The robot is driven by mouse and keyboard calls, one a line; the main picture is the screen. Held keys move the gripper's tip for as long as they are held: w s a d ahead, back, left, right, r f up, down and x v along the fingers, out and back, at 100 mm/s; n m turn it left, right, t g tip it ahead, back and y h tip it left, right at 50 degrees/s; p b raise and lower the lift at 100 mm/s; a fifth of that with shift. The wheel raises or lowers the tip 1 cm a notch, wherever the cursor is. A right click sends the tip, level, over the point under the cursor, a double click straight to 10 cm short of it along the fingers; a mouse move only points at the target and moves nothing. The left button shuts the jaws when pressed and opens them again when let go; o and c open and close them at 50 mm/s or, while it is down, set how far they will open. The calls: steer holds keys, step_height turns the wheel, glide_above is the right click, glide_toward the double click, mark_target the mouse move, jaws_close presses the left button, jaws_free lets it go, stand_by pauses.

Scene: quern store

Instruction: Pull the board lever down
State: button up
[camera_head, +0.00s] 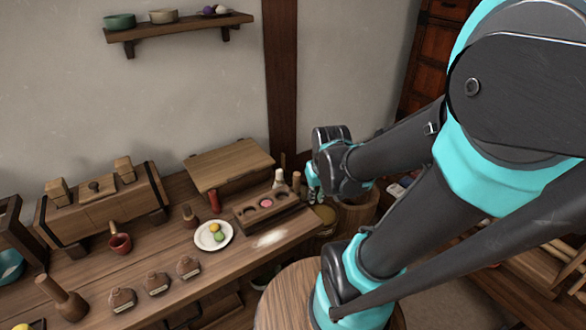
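A wooden board (278,217) with a row of round recesses lies at the right end of the bench. A pink piece (265,203) sits in one recess. A pale upright peg (280,178) and a brown upright peg (297,181) stand at its far right corner. A dark red upright handle (214,202) stands at its left end. I cannot tell which of these is the lever. My gripper (313,184) is small in view, just right of the brown peg and partly hidden by my arm. Whether it touches the peg, or is open or shut, does not show.
A white plate (229,236) with green and yellow pieces lies left of the board. A wooden bucket (360,213) stands beyond the bench's right end. A round wooden top (285,302) is in front.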

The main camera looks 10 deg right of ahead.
steer(key=w+a+r+g, duration=0.1)
steer(key=w+r, duration=0.1)
steer(key=w, duration=0.1)
steer(key=w+a+r+n, duration=0.1)
steer(key=w+r, duration=0.1)
steer(key=w, duration=0.2)
steer(key=w+r+n+g, duration=0.1)
steer(key=w+r, duration=0.1)
steer(key=w, duration=0.1)
steer(key=shift+w+a+g, duration=0.3)
steer(key=shift+w+a, duration=0.1)
jaws_close()
steer(key=w+a+r+n+g+h, duration=0.1)
steer(key=w+a+r+n+g, duration=0.1)
steer(key=w, duration=0.8)
step_height(320, 180, up, 2)
steer(key=a+g, duration=0.1)
steer(key=a, duration=0.1)
steer(key=shift+a, duration=0.35)
glide_above(297, 184)
steer(key=w+a, duration=0.1)
steer(key=w, duration=0.3)
steer(key=shift+w+a+f+x, duration=0.3)
steer(key=shift+w+x, duration=0.6)
steer(key=shift+x, duration=3.9)
steer(key=shift+a+r, duration=0.1)
steer(key=shift+a, duration=0.1)
steer(key=shift+s, duration=0.1)
